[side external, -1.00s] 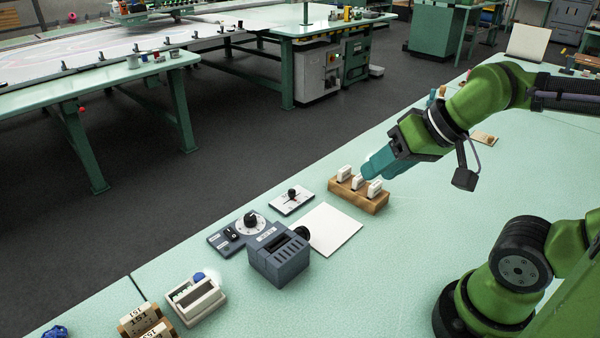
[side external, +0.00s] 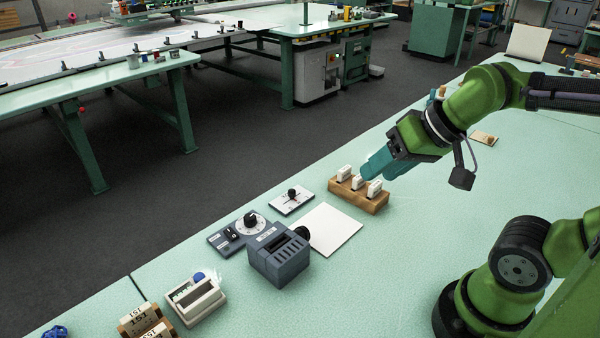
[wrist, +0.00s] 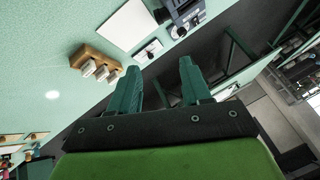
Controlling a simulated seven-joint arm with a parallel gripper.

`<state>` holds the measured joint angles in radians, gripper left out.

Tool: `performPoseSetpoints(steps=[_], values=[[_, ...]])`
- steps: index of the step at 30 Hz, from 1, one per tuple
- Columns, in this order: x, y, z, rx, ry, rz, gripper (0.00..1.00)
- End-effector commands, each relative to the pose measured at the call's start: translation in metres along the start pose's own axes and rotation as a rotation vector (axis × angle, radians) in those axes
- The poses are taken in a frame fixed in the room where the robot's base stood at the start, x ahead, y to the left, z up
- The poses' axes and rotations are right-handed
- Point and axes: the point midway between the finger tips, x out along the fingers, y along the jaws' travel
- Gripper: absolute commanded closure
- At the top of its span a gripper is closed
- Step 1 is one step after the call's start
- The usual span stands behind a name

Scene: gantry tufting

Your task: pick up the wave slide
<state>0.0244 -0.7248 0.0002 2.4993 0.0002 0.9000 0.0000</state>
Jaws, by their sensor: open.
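Three white slides stand upright in a wooden rack (side external: 352,197) on the pale green table: a left one (side external: 344,173), a middle one (side external: 358,183) and a right one (side external: 375,188). Their markings are too small to read, so I cannot tell which is the wave slide. My gripper (side external: 375,167) is open and empty, its teal fingers close behind and above the rack in the side view. In the wrist view the rack (wrist: 84,54) lies to the left of my open fingers (wrist: 158,72), apart from them.
A white sheet (side external: 330,228), a grey slotted box (side external: 279,258), a dial panel (side external: 228,238) and a small lever plate (side external: 292,202) lie left of and in front of the rack.

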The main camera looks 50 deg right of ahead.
Motion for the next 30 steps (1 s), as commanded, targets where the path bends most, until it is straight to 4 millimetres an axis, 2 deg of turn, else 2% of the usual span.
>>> performPoseSetpoints(steps=[4, 7, 12, 21, 25, 30], values=[[0.018, 0.020, -0.024, 0.053, -0.058, 0.087, 0.52], [0.030, 0.041, -0.052, -0.068, -0.137, 0.157, 0.52], [0.049, 0.081, -0.092, -0.441, -0.310, 0.196, 0.52], [0.071, 0.141, -0.135, -1.131, -0.581, 0.053, 0.52], [0.073, 0.154, -0.148, -1.428, -0.654, -0.057, 0.52], [0.065, 0.153, -0.157, -1.735, -0.687, -0.170, 0.52]])
